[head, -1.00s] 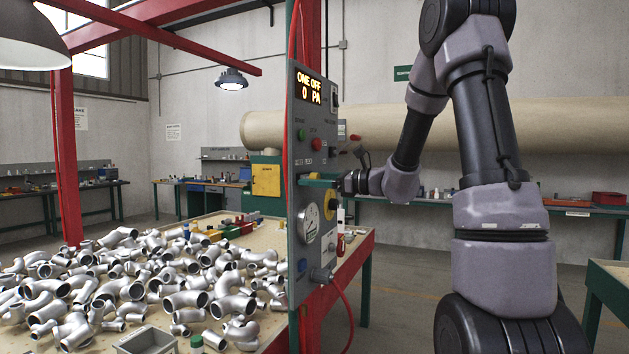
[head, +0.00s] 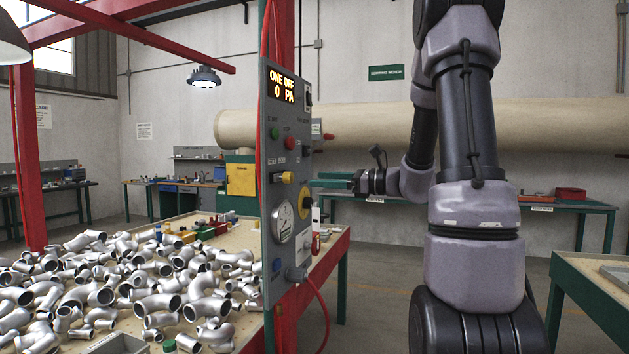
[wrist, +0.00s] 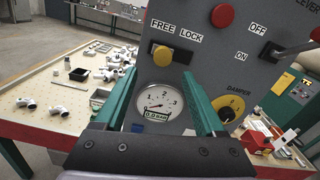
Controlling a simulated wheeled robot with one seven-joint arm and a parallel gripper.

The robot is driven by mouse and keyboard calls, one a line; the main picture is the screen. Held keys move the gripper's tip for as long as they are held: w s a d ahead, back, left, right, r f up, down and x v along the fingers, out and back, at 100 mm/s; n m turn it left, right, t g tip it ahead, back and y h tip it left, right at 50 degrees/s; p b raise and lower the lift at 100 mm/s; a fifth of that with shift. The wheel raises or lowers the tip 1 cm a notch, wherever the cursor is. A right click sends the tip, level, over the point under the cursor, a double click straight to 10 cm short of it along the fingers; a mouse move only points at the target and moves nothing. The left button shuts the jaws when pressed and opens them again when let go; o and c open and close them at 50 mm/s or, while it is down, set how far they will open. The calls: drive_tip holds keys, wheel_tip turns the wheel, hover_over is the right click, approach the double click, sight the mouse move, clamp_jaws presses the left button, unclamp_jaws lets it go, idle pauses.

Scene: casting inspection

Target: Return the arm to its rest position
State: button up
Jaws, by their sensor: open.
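My arm rises on the right of the head view and bends down to my gripper (head: 330,183), which points left at the grey control panel (head: 272,215). The green fingers stand apart with nothing between them in the wrist view (wrist: 162,90). A gap shows between the fingertips and the panel's yellow knob (head: 287,177). In the wrist view this yellow knob (wrist: 163,55) sits beside the "FREE" and "LOCK" labels, beyond the fingers. The round gauge (wrist: 158,101) shows between the fingers, its lower edge partly covered by a label.
The sorting table (head: 335,240) behind the panel is crowded with metal pipe elbows (head: 150,290). A red post carries the panel, and a red hose (head: 322,310) hangs from it. A green-legged bench (head: 590,290) stands at right. Open floor lies between.

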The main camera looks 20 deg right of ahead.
idle(0.4)
drive_tip(key=s+a+f+n+g+h, duration=0.1)
drive_tip(key=s+a+n+g+h, duration=0.1)
drive_tip(key=s+a+n+g, duration=0.4)
drive_tip(key=s+a+f+n+g+h, duration=0.1)
drive_tip(key=s+a+n+h, duration=0.2)
drive_tip(key=s, duration=0.5)
drive_tip(key=s+d+r+n+t+h, duration=0.1)
drive_tip(key=s+d+n+t+h, duration=0.2)
drive_tip(key=s+d+n+h, duration=0.4)
drive_tip(key=s+n, duration=0.2)
drive_tip(key=shift+r+n+t+h, duration=0.3)
drive_tip(key=shift+r+n, duration=0.05)
drive_tip(key=shift+n, duration=0.05)
drive_tip(key=shift+d, duration=0.1)
idle(0.8)
